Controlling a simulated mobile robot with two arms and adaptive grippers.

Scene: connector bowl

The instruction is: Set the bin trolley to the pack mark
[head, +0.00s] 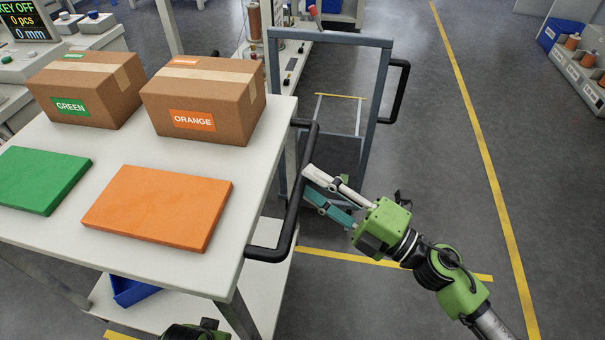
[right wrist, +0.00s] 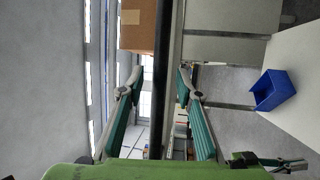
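A white-topped trolley (head: 130,155) fills the left of the head view, with a black handle (head: 292,205) at its right end. A blue bin (head: 133,290) sits on its lower shelf and also shows in the right wrist view (right wrist: 272,90). My right gripper (head: 308,182) is at the handle. In the right wrist view its fingers (right wrist: 160,78) are apart, one on each side of the black bar (right wrist: 161,60). A green part of my left gripper (head: 190,332) shows at the bottom edge; its fingers are unclear. A yellow floor line (head: 400,264) lies right of the trolley; which marking is the pack mark is unclear.
Boxes labelled GREEN (head: 85,90) and ORANGE (head: 200,100) stand on the top behind a green pad (head: 40,180) and an orange pad (head: 160,207). A grey-blue frame cart (head: 330,38) stands close behind. Floor is clear toward the long yellow line (head: 480,150).

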